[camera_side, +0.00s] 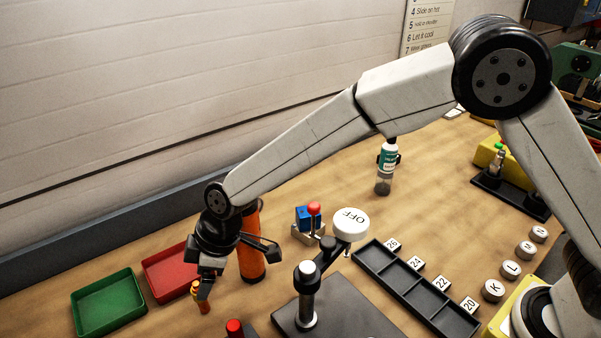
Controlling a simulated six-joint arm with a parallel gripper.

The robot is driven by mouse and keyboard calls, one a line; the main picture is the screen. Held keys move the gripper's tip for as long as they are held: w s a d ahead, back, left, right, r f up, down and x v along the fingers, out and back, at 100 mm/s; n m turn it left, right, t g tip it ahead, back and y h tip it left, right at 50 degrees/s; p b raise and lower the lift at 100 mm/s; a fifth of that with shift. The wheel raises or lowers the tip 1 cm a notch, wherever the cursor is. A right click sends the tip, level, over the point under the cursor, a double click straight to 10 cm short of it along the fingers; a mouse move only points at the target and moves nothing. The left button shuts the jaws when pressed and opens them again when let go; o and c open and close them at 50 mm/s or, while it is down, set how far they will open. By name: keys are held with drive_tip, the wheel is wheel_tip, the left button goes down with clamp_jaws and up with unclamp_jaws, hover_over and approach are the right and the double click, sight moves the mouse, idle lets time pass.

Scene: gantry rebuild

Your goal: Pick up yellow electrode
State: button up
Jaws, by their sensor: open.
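A small upright yellow-orange piece (196,288), which looks like the yellow electrode, stands at lower left, right of the red tray. Its lower part is more orange, and a dark finger of my gripper partly covers it. My gripper (236,272) hangs at the end of the arm just above and beside this piece, jaws spread. One finger points down at the piece, and the other reaches right in front of an orange cylinder (251,258). I cannot tell whether the near finger touches the piece. Nothing is held between the jaws.
A red tray (151,268) and a green tray (141,314) lie left.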

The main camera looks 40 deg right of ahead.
drive_tip(key=shift+a+f, duration=0.1)
drive_tip(key=shift+f, duration=0.15)
drive_tip(key=shift+f, duration=0.1)
drive_tip(key=shift+x, duration=2.5)
drive_tip(key=shift+c, duration=0.2)
clamp_jaws()
